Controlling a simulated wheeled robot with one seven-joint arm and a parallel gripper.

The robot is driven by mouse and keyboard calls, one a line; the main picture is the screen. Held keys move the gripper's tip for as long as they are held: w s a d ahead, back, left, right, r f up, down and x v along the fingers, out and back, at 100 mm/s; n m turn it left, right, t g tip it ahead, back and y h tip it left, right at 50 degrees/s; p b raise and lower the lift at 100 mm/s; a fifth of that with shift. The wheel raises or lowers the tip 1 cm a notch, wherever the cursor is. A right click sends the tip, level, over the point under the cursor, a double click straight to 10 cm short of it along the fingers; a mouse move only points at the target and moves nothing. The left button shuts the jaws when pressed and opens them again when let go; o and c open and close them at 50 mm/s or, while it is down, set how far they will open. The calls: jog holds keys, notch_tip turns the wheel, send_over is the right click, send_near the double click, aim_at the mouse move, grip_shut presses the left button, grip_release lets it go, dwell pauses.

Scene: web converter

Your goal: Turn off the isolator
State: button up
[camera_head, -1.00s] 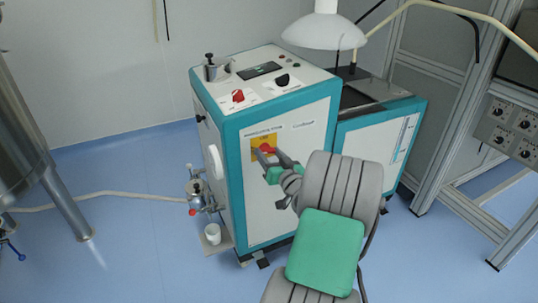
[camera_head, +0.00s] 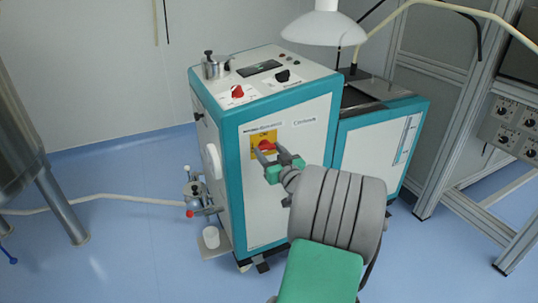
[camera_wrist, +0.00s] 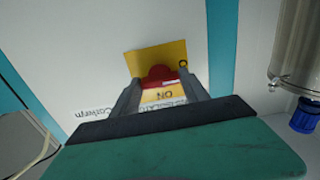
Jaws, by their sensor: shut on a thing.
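The isolator is a red rotary handle on a yellow plate (camera_head: 257,138) on the white front panel of the teal-edged machine. In the wrist view the red handle (camera_wrist: 160,75) sits between my two grey fingertips, and the yellow plate (camera_wrist: 176,54) shows around it. The word ON is readable, upside down, on the plate. My gripper (camera_head: 262,150) is at the plate, shut on the red handle. The fingers hide the sides of the handle. In the wrist view my gripper (camera_wrist: 158,90) faces the panel closely.
The machine top (camera_head: 262,77) carries another red knob (camera_head: 238,91), a black knob (camera_head: 283,75) and a small display. A white lamp (camera_head: 325,25) hangs above. A metal frame (camera_head: 440,150) stands at the right.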

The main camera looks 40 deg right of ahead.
jog(key=o, duration=1.4)
jog(key=shift+s, duration=0.1)
jog(key=v, duration=0.7)
jog(key=shift+s+a, duration=0.15)
jog(key=shift+s, duration=0.15)
